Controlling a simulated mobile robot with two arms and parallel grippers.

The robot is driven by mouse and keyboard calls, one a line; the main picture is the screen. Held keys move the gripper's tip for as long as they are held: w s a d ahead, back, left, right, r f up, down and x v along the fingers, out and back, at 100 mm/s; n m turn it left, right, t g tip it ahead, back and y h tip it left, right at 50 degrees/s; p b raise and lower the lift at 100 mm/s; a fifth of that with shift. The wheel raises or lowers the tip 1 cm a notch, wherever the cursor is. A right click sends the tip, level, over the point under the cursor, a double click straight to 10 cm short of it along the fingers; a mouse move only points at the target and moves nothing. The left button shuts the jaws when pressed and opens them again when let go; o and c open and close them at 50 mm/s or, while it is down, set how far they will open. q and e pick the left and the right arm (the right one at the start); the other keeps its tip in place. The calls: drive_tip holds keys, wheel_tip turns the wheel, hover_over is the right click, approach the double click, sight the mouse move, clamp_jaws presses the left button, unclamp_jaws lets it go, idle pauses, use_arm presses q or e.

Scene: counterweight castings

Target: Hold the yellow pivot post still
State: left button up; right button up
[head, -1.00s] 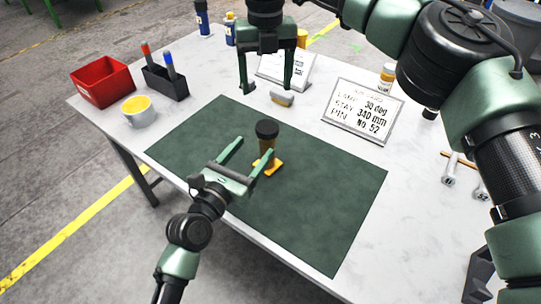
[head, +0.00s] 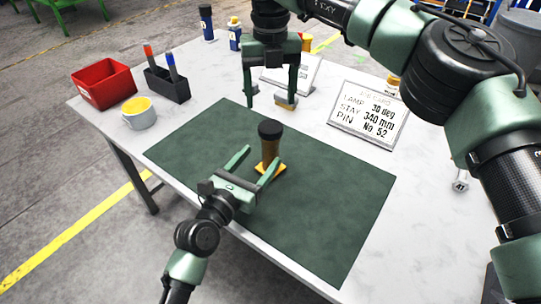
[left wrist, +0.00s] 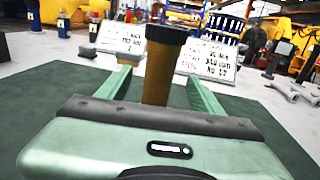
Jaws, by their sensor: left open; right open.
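The pivot post (head: 270,147) stands upright on the green mat (head: 330,215). It has a black cap, a brownish-yellow shaft and a yellow base plate. My left gripper (head: 258,164) is open just in front of the post, low over the mat. In the left wrist view the post (left wrist: 160,75) stands between the two green fingers, with a gap on each side; its base is hidden behind the gripper body. My right gripper (head: 272,100) is open above the table behind the mat, its fingers pointing down. A small brush-like block (head: 286,102) shows near its right fingertip.
A card (head: 368,113) reading "LAMP 30 deg, STAY 340 mm, PIN No 52" stands at the right. The mat's right part is clear.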

sight(266, 151)
use_arm(q)
drive_tip(key=x, duration=0.6)
drive_tip(key=shift+w, duration=0.1)
clamp_jaws()
